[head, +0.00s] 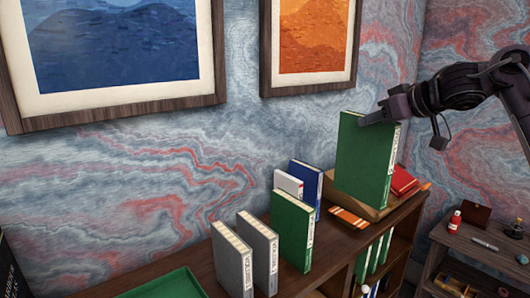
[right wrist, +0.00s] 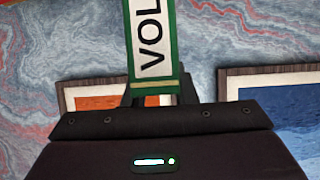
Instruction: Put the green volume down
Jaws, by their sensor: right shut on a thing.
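The green volume (head: 364,158) is upright in the head view, held by its top edge above the right part of the shelf top. My right gripper (head: 376,113) is shut on it, coming in from the right. In the right wrist view the volume's spine (right wrist: 153,40), with a white label reading "VOL", stands between the fingers of my right gripper (right wrist: 155,92). Whether its bottom edge touches anything below cannot be told. My left gripper is not in view.
On the shelf top (head: 185,265) stand grey books (head: 232,262), another green book (head: 292,228), a white book (head: 288,184) and a blue book (head: 306,182). An orange book (head: 348,217) lies flat near a wooden stand (head: 375,211) and a red book (head: 403,180). A green tray (head: 170,285) is front left.

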